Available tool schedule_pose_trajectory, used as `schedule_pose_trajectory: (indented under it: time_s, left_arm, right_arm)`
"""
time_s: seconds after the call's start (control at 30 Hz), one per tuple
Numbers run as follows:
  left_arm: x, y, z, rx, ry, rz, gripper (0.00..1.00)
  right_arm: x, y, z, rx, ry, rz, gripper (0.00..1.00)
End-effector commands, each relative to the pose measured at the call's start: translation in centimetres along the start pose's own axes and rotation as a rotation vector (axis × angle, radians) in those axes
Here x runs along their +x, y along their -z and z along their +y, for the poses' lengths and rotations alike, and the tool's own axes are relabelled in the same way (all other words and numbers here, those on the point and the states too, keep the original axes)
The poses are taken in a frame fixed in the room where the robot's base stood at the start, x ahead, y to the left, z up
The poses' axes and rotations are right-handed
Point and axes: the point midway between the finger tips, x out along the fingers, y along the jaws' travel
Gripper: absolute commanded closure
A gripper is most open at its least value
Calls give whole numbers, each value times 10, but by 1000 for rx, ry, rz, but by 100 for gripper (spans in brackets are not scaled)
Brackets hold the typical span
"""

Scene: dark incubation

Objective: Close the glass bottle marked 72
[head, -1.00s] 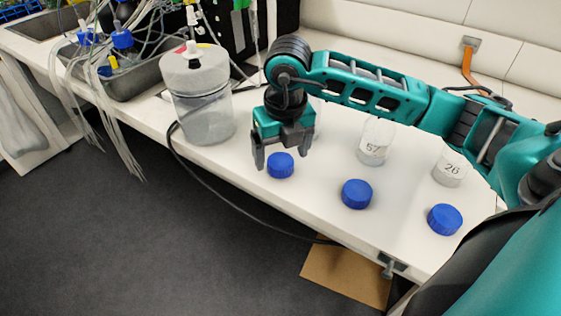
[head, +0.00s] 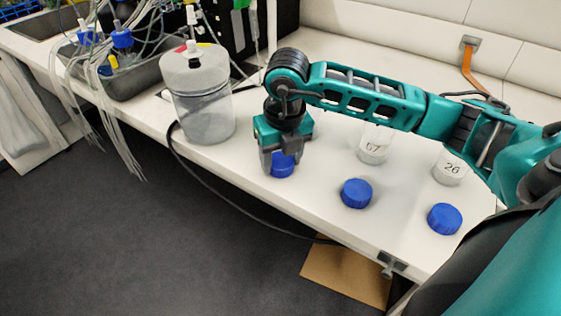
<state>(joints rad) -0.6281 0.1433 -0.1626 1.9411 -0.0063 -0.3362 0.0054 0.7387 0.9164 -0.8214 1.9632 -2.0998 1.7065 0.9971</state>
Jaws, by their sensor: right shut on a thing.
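My right gripper (head: 281,168) reaches down to the table and is shut on the leftmost blue cap (head: 283,163), which is partly covered by the fingers. The cap is at table height near the front edge. No bottle marked 72 can be read; the spot behind my right gripper is hidden by the wrist. A second blue cap (head: 356,194) and a third blue cap (head: 444,219) lie on the table to the right. My left gripper is not in view.
A glass bottle (head: 372,148) with a number like 67 and a bottle marked 26 (head: 451,167) stand open behind the caps. A large clear lidded jar (head: 203,110) stands left of my gripper. A grey tray (head: 122,80) with tubing is farther left. The white table (head: 325,226) has a front edge.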

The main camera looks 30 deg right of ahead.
Motion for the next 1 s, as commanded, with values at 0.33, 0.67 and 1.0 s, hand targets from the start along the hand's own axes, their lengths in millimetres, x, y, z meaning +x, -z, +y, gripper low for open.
schedule_pose_trajectory:
  time_s: [0.33, 0.67, 1.0]
  left_arm:
    - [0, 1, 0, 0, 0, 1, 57]
    - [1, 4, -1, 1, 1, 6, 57]
    - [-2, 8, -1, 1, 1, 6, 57]
  right_arm:
    - [0, 0, 0, 0, 0, 0, 73]
    - [-24, -4, 0, 1, -2, -4, 73]
    - [-119, -16, 1, 0, -3, -9, 73]
